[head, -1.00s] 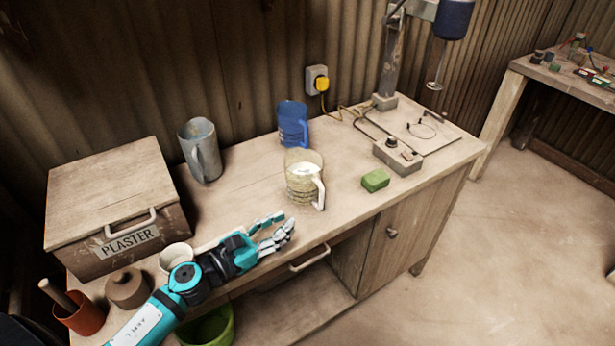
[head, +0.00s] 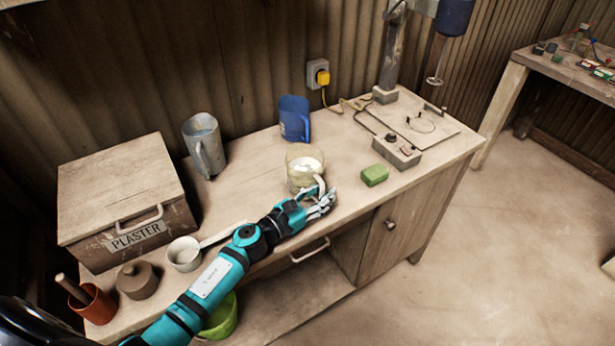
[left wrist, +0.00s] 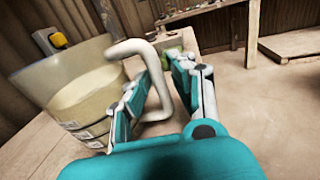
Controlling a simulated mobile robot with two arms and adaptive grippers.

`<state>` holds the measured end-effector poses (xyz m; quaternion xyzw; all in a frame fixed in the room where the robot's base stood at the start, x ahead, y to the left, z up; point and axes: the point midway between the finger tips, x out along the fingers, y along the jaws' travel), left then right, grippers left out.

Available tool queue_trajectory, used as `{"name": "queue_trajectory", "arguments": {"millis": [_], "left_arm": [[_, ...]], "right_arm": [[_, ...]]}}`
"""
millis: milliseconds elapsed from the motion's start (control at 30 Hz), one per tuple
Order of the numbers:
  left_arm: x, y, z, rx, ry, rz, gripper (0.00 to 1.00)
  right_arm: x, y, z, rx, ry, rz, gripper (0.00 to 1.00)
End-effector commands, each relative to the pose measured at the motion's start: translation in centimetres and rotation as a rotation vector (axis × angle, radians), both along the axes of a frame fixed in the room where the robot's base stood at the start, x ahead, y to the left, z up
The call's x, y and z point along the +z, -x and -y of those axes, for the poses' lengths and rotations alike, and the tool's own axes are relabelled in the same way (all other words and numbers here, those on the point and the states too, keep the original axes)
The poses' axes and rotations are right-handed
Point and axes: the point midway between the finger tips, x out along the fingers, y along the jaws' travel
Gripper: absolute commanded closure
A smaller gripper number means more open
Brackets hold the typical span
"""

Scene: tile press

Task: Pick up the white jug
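The white jug (head: 303,163) is a pale, see-through measuring jug with a white handle. It stands upright on the workbench, with whitish contents inside. In the left wrist view the jug (left wrist: 72,88) fills the left side, and its handle reaches toward my fingers. My left gripper (head: 322,201) is at the handle on the jug's front right side. In the left wrist view the fingers of my left gripper (left wrist: 160,75) are spread, with the handle's upright part between them. I see no clear grip on it. My right gripper is not in view.
A blue jug (head: 294,118) stands behind, and a grey metal jug (head: 204,146) behind left. A green block (head: 374,175) and a control box (head: 397,151) are to the right. A white pan (head: 184,254) and the plaster box (head: 120,195) are left.

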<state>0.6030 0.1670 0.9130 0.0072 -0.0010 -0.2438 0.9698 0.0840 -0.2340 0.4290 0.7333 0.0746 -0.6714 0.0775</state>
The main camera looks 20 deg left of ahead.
Motion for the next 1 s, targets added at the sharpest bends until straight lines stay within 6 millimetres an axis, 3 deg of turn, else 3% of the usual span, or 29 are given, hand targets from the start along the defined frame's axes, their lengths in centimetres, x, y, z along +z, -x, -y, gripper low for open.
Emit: {"name": "queue_trajectory", "arguments": {"millis": [167, 333, 1000], "left_arm": [[-0.04, 0.03, -0.01, 0.000, 0.000, 0.000, 0.78], [-0.03, 0.04, -0.02, 0.000, 0.000, 0.000, 1.00], [0.24, -0.03, -0.05, 0.000, -0.001, 0.005, 1.00]], "right_arm": [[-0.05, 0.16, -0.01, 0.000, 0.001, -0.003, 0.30], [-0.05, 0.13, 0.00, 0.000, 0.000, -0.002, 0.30], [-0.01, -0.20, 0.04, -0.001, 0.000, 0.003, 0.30]]}}
